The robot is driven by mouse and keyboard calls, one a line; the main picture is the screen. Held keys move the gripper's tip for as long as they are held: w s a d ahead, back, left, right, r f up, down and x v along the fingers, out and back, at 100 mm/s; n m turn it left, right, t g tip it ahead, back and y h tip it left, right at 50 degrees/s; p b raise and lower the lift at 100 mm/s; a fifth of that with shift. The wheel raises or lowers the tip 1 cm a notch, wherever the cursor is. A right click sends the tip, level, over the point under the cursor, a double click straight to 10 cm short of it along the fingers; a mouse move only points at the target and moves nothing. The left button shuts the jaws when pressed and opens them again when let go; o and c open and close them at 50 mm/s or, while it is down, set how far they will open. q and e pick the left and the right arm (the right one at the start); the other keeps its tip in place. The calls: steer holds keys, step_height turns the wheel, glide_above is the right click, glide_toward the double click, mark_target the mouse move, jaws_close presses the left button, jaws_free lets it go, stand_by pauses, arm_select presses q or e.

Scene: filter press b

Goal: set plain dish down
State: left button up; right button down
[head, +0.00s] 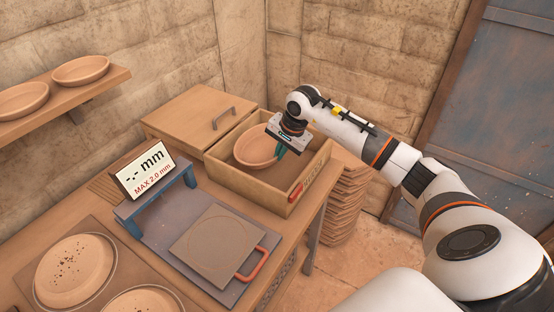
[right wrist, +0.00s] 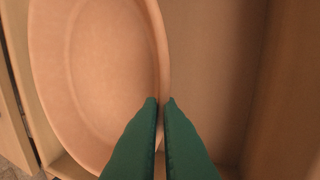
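A plain terracotta dish (head: 254,148) is inside the open wooden box (head: 243,189) at the back of the bench. My right gripper (head: 282,152) reaches down into the box at the dish's right side. In the right wrist view, its two green fingertips (right wrist: 161,101) are close together on either side of the dish's rim, pinching it. The dish (right wrist: 95,80) fills the left of that view. Whether its underside touches the box floor is hidden. My left gripper is not in view.
A lidded wooden box (head: 190,112) stands left of the open one. A gauge display (head: 146,176) and a square plate with a red handle (head: 216,243) are in front. Speckled dishes (head: 74,268) sit front left. A wall shelf (head: 95,93) holds two dishes.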

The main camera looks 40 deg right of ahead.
steer(key=shift+w+f, duration=0.1)
steer(key=shift+f, duration=0.25)
steer(key=shift+w+f, duration=0.15)
steer(key=shift+f, duration=0.2)
step_height(320, 180, down, 3)
steer(key=shift+f+p, duration=0.1)
steer(key=shift+p, duration=0.45)
steer(key=c, duration=2.1)
jaws_free()
steer(key=shift+f, duration=0.2)
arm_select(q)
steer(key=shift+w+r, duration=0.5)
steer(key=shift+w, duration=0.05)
arm_select(e)
steer(key=o, duration=0.5)
steer(key=shift+r, duration=0.1)
